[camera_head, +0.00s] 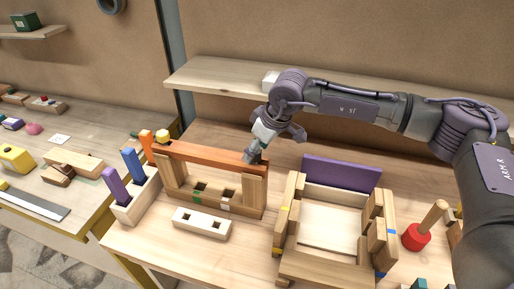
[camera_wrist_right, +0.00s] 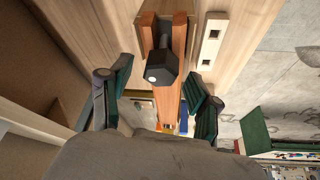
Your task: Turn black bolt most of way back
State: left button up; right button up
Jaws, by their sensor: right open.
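The black bolt (camera_wrist_right: 161,66) shows in the right wrist view as a dark hexagonal head with a light end, at the end of the orange bar (camera_wrist_right: 147,34). In the head view the orange bar (camera_head: 207,153) lies across the top of a wooden frame (camera_head: 255,190). My right gripper (camera_head: 256,157) is over the bar's right end, where it hides most of the bolt. In the right wrist view the right gripper's dark green fingers (camera_wrist_right: 158,110) are spread on either side of the bolt and bar, apart from the bolt head. My left gripper is not in view.
A white block with square holes (camera_head: 202,222) lies in front of the frame. A holder with purple and blue pieces (camera_head: 135,203) stands left. A wooden box assembly (camera_head: 330,268) with a purple panel (camera_head: 341,173) stands right, beside a red mallet (camera_head: 416,237). A shelf (camera_head: 220,80) runs behind.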

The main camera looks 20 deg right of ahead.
jog(key=shift+a+f+b, duration=0.1)
jog(key=shift+f+b, duration=0.1)
jog(key=shift+b, duration=0.25)
jog(key=m+b, duration=0.2)
jog(key=m+h+b, duration=0.1)
jog(key=m, duration=0.1)
jog(key=shift+a+f+t+h+b, duration=0.1)
jog(key=shift+t+h+b, duration=0.2)
jog(key=shift+b, duration=0.1)
jog(key=shift+r+m+h, duration=0.2)
jog(key=shift+m+h, duration=0.1)
jog(key=shift+m, duration=0.6)
jog(key=shift+a+f+m+h+b, duration=0.15)
jog(key=shift+m+h+b, duration=0.25)
jog(key=shift+m+b, duration=0.5)
jog(key=shift+s+m+h+b, duration=0.1)
jog(key=shift+m+h+b, duration=0.2)
jog(key=shift+m+b, duration=0.3)
jog(key=m, duration=0.1)
jog(key=m+h, duration=0.1)
jog(key=m, duration=0.1)
jog(key=shift+r, duration=0.25)
